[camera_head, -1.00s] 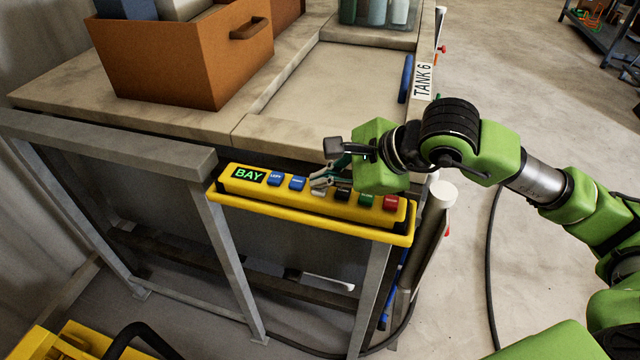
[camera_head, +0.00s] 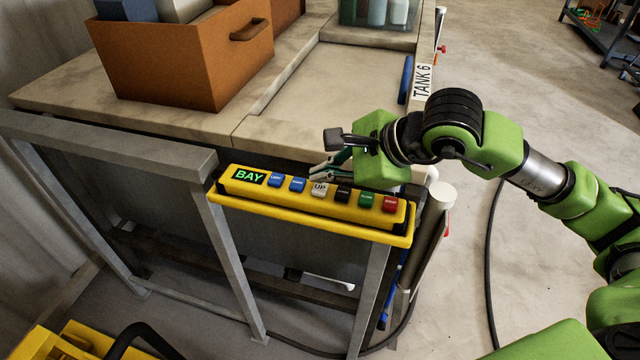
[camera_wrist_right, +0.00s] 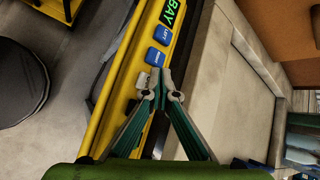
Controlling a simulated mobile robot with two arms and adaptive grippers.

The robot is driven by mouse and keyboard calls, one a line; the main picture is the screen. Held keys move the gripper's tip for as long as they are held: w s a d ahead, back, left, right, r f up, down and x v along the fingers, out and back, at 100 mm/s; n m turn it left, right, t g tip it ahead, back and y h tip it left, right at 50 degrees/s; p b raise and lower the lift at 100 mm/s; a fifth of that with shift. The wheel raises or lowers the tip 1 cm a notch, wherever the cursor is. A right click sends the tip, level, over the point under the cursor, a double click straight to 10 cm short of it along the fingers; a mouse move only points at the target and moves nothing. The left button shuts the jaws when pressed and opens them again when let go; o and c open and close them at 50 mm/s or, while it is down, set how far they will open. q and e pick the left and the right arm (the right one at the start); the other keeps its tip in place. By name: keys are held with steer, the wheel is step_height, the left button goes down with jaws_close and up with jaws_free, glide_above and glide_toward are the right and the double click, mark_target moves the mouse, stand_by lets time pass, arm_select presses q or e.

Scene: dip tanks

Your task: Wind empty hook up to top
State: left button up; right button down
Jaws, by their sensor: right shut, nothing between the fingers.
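The yellow control box (camera_head: 310,207) lies on a rail at the tank's near side, with a green-lit BAY display (camera_head: 249,176) at its left end. A row of buttons runs along it: two blue ones, the white UP button (camera_head: 319,189), then black, green and red. My right gripper (camera_head: 316,171) is shut and empty, its fingertips just behind and above the UP button, apart from it as far as I can see. In the right wrist view the closed fingertips (camera_wrist_right: 164,82) are beside the white button (camera_wrist_right: 142,80). The hook and my left gripper are out of view.
An orange crate (camera_head: 190,62) stands on the tank tops at the upper left. The TANK 6 label (camera_head: 423,82) is on the right edge. A grey frame (camera_head: 105,140) stands at the left. Open floor lies to the right.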

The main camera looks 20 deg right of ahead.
mark_target(323, 189)
steer(key=shift+r+p, duration=1.3)
steer(key=shift+r, duration=1.25)
